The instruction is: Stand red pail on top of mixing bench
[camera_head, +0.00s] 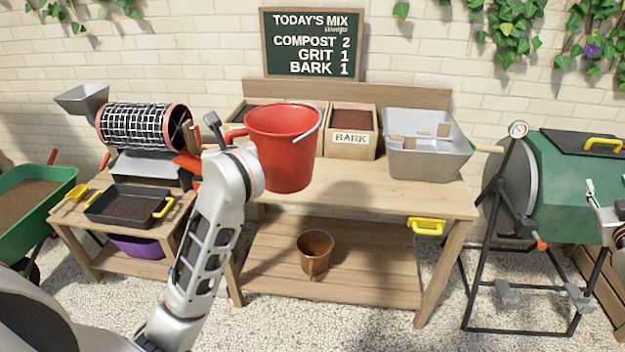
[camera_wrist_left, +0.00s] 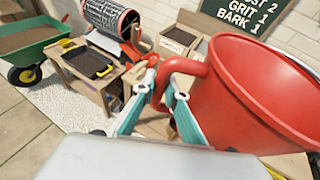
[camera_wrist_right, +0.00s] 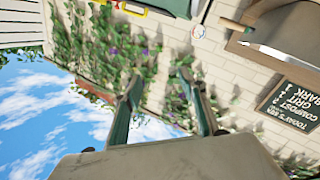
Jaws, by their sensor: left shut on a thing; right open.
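The red pail (camera_head: 285,150) is upright in the head view, over the left part of the wooden mixing bench (camera_head: 400,197). I cannot tell how much gap lies under its base. My left gripper (camera_wrist_left: 158,90) is shut on the red side grip of the pail, at the pail's left; the pail (camera_wrist_left: 250,95) fills the right of the left wrist view. My right gripper (camera_wrist_right: 158,78) is open and empty, away from the bench, pointing toward the wall and ivy.
On the bench stand a bark box (camera_head: 351,146) and a grey tub (camera_head: 428,165) at the back. A brown pot (camera_head: 315,252) is on the lower shelf. A sieve drum (camera_head: 145,124) is left, a green tumbler (camera_head: 560,185) right. The bench's front middle is bare.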

